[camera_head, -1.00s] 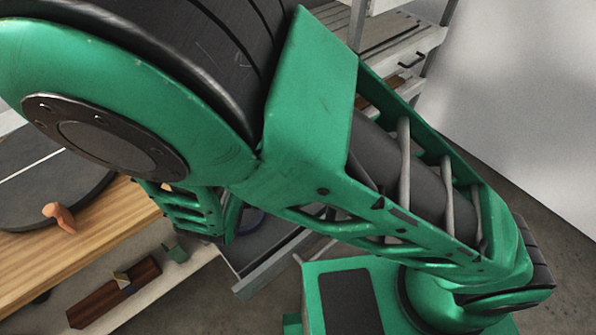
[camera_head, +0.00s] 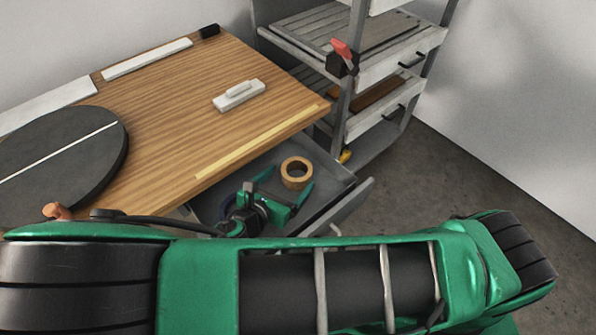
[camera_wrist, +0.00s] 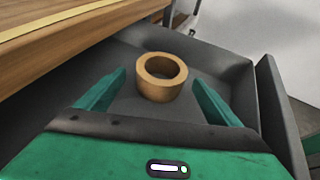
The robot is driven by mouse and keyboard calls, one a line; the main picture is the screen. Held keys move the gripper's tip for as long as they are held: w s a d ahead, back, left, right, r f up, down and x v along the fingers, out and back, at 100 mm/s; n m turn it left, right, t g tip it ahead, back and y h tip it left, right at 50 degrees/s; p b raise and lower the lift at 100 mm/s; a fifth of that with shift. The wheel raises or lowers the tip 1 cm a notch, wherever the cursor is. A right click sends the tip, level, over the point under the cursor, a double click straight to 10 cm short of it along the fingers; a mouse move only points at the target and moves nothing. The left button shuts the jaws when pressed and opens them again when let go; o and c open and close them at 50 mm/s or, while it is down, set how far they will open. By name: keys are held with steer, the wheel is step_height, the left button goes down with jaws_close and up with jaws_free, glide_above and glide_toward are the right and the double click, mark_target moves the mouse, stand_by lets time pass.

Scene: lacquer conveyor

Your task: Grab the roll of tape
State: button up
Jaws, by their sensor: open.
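The roll of tape (camera_head: 297,173) is a tan-brown ring lying flat in the open grey drawer (camera_head: 332,165) under the wooden table. It also shows in the wrist view (camera_wrist: 161,78), ahead of my fingers. My gripper (camera_head: 284,180) is open, with its green fingers pointing at the roll. In the wrist view my gripper (camera_wrist: 160,88) has one finger to the left of the roll and one to the right, with gaps on both sides. Nothing is held.
The wooden table (camera_head: 165,120) overhangs the drawer's back. A black round disc (camera_head: 65,150) and a white block (camera_head: 239,96) are on it. A grey shelf unit (camera_head: 345,110) stands to the right. Drawer walls surround the roll.

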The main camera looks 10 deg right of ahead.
mark_target(296, 172)
steer(key=shift+x, duration=2.6)
steer(key=shift+r, duration=0.1)
steer(key=c, duration=1.2)
